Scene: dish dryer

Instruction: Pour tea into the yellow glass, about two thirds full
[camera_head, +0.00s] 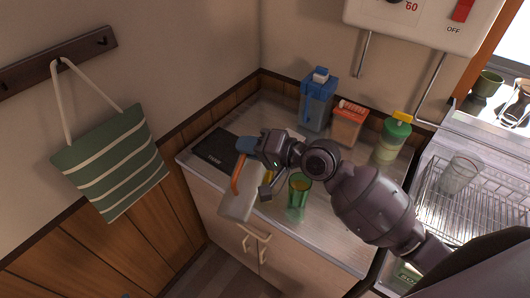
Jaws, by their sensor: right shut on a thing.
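My right gripper (254,172) is shut on a pitcher with a pale, translucent body (238,206), an orange handle and a blue top. The pitcher is over the counter's front edge, left of a green glass (298,195). I cannot tell its exact tilt or whether tea is flowing. The green glass stands upright near the front edge, right of the gripper. A small yellow patch (268,176) shows behind the gripper; it may be part of the yellow glass, mostly hidden. Its fill level cannot be seen. My left gripper is not in view.
A black mat (217,149) lies at the counter's left. A blue container (318,102), an orange-red box (348,123) and a green-lidded jar (391,140) stand at the back. A wire dish rack (435,205) holding a clear glass (460,174) is at right.

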